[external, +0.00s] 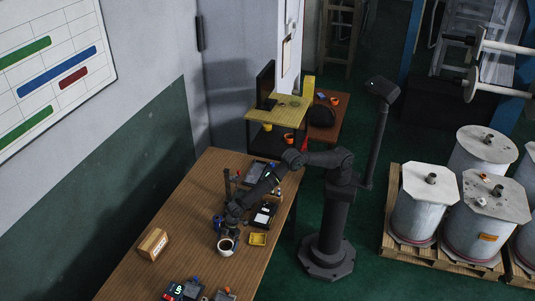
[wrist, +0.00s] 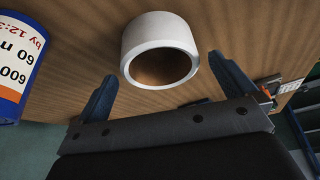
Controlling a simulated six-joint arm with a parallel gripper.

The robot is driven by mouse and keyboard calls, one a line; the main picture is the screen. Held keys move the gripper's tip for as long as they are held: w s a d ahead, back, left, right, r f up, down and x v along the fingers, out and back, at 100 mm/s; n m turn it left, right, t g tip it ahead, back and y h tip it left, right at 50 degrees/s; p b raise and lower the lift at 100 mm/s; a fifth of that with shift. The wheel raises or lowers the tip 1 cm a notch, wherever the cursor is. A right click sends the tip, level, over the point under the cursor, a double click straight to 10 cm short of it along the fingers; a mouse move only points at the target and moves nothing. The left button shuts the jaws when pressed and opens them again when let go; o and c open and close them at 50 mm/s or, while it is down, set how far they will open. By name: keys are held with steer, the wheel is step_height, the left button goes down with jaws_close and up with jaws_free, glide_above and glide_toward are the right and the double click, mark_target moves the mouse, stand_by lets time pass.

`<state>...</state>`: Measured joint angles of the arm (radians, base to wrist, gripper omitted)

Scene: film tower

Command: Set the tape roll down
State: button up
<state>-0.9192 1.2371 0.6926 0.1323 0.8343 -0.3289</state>
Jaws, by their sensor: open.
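The tape roll, a short white ring with a brown inner face, shows in the wrist view (wrist: 160,28) just beyond my fingertips. A white ring with a dark middle, which looks like the same roll, is on the wooden table in the external view (external: 226,252). My gripper (wrist: 162,68) is open, with one blue-grey finger to each side of the roll and visible space between. In the external view my gripper (external: 232,229) is low over the table, just behind the roll. Whether the roll's lower edge touches the table is hard to tell.
A blue labelled can (wrist: 14,70) stands close on the left in the wrist view. Small devices (external: 182,290) lie at the front. Table between box and roll is clear.

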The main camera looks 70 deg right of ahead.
steer(key=v, duration=0.9)
steer(key=x, duration=1.2)
steer(key=shift+r, duration=1.3)
steer(key=shift+f, duration=0.1)
